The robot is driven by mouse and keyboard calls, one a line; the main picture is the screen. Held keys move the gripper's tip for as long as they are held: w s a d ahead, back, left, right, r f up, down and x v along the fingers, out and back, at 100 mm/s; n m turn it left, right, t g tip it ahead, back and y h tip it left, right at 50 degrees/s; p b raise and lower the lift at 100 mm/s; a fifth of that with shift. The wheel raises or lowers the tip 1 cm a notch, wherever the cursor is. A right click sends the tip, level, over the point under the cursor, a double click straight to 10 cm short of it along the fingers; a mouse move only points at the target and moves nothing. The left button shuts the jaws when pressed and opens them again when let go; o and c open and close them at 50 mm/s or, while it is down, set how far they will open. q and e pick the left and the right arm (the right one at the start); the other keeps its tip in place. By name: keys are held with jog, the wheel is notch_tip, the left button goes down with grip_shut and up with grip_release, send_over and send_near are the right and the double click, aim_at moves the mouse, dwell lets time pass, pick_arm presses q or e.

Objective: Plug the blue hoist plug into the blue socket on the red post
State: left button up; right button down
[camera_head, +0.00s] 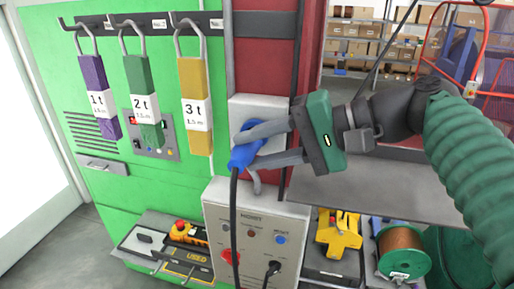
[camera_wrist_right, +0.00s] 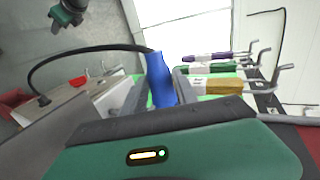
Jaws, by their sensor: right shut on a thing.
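The blue hoist plug (camera_head: 242,156) is between the fingers of my right gripper (camera_head: 246,151), which is shut on it, in front of the grey box (camera_head: 262,105) on the red post (camera_head: 265,65). A black cable hangs from the plug. In the right wrist view the plug (camera_wrist_right: 160,75) stands between the fingers, its cable curving left to the hoist box.
The grey hoist box (camera_head: 258,235) with a red knob stands just below. Purple, green and yellow slings (camera_head: 195,105) hang on hooks at the left. A grey shelf (camera_head: 390,195), a yellow tool (camera_head: 339,233) and a copper wire spool (camera_head: 402,250) are at the right.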

jog(key=shift+w+d+p, duration=0.3)
jog(key=shift+w+p, duration=0.25)
jog(key=shift+w, duration=0.35)
jog(key=c, duration=0.9)
grip_release()
jog(key=b+v, duration=0.1)
jog(key=v, duration=0.6)
jog(key=shift+d+b, duration=0.25)
jog(key=shift+b, duration=0.05)
jog(key=v, duration=0.9)
jog(key=shift+s+d+r+p, duration=0.1)
jog(key=shift+s+d+p, duration=0.05)
jog(key=shift+d+p, duration=0.15)
